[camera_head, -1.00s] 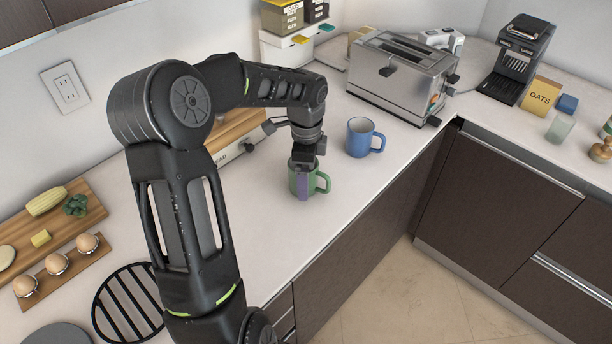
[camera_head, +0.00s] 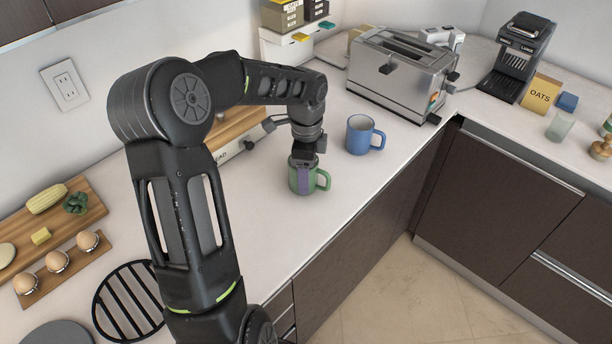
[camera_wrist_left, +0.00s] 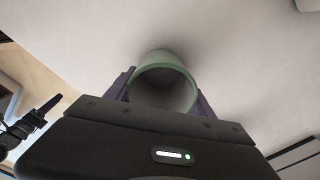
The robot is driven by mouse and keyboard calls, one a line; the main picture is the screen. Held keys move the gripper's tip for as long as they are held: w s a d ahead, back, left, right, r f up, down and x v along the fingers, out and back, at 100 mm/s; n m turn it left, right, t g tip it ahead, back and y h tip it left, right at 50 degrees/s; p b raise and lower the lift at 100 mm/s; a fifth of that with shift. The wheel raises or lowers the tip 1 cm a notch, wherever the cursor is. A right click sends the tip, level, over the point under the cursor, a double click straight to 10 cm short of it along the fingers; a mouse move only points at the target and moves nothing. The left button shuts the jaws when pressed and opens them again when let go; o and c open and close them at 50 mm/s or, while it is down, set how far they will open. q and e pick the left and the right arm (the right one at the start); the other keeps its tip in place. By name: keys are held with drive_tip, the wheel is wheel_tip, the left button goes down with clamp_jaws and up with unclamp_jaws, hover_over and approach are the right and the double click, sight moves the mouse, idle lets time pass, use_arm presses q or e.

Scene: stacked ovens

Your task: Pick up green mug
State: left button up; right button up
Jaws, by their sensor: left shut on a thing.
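The green mug (camera_head: 317,186) is upright at the counter, its handle to the right in the head view. My left gripper (camera_head: 303,176) comes down on it from above and is shut on it, with a purple finger against its side. In the left wrist view the green rim of the mug (camera_wrist_left: 163,67) sits between the two purple fingers. I cannot tell whether its base touches the counter. At the left of the wrist view, what looks like my right gripper (camera_wrist_left: 45,108) shows partly, away from the mug; its opening is unclear.
A blue mug (camera_head: 358,138) stands close behind and right of the green mug. A steel toaster (camera_head: 395,82) is farther back. A wooden board (camera_head: 228,128) and a white box labelled with letters lie left of the gripper. The counter (camera_head: 350,190) right and front is clear.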

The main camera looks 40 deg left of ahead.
use_arm(q)
drive_tip(key=c, duration=1.1)
drive_tip(key=shift+o, duration=0.2)
wheel_tip(320, 180, up, 10)
drive_tip(key=b, duration=0.1)
idle(0.3)
